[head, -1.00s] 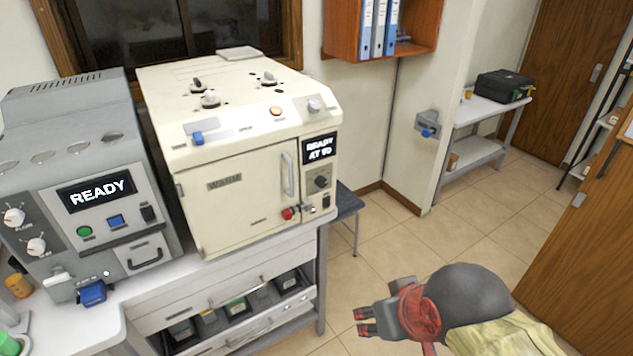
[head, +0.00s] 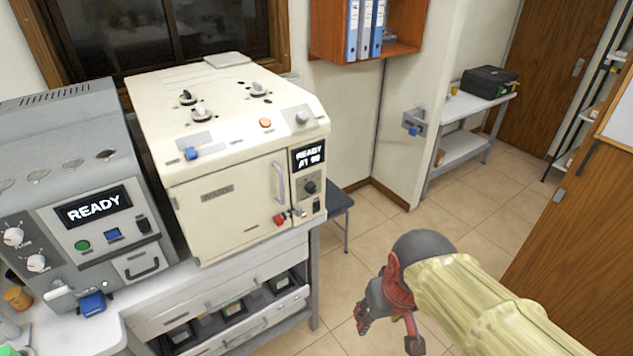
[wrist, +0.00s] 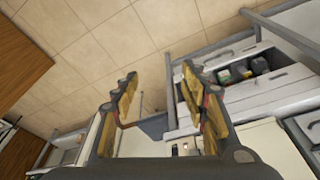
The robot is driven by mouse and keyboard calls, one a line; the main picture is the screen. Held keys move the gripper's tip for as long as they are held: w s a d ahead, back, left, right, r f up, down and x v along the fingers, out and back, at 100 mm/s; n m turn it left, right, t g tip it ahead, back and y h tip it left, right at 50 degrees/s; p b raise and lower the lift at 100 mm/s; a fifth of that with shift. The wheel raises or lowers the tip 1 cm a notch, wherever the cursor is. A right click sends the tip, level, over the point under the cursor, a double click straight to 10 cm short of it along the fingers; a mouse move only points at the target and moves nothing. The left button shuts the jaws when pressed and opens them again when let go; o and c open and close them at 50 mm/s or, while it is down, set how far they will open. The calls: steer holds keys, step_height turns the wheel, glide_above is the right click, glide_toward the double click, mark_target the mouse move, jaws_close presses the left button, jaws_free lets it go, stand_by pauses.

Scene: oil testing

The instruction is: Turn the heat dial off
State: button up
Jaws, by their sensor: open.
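Several dials are in the head view, and their labels are too small to read, so I cannot tell which is the heat dial. The cream oven (head: 225,215) has a dark dial (head: 310,187) under its "READY" display and a silver knob (head: 302,117) above it. The grey machine has an upper white dial (head: 14,236) and a lower white dial (head: 37,263) on its left panel. My gripper (head: 361,318) is in free air right of the bench, apart from all dials. In the wrist view my gripper (wrist: 163,88) is open, with nothing between its fingers.
The white bench (head: 262,262) carries both machines and has open drawers (head: 250,322) with small boxes. A dark stool (head: 338,203) stands right of the oven. A wooden door or cabinet (head: 565,240) is at the right. Tiled floor (head: 440,215) lies clear between.

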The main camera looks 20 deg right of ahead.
steer(key=w+d+f+h+p, duration=0.1)
steer(key=w+d+f+p, duration=1)
steer(key=w, duration=0.4)
steer(key=m+t+y+p, duration=0.1)
steer(key=t+y+p, duration=0.1)
steer(key=t+y, duration=0.9)
glide_toward(314, 189)
steer(key=a+f+t+h, duration=0.1)
steer(key=a+t+h, duration=0.1)
steer(key=t+h, duration=0.1)
steer(key=x, duration=0.7)
steer(key=shift+a+f, duration=0.1)
steer(key=shift+a, duration=0.15)
steer(key=shift+c, duration=1.3)
jaws_close()
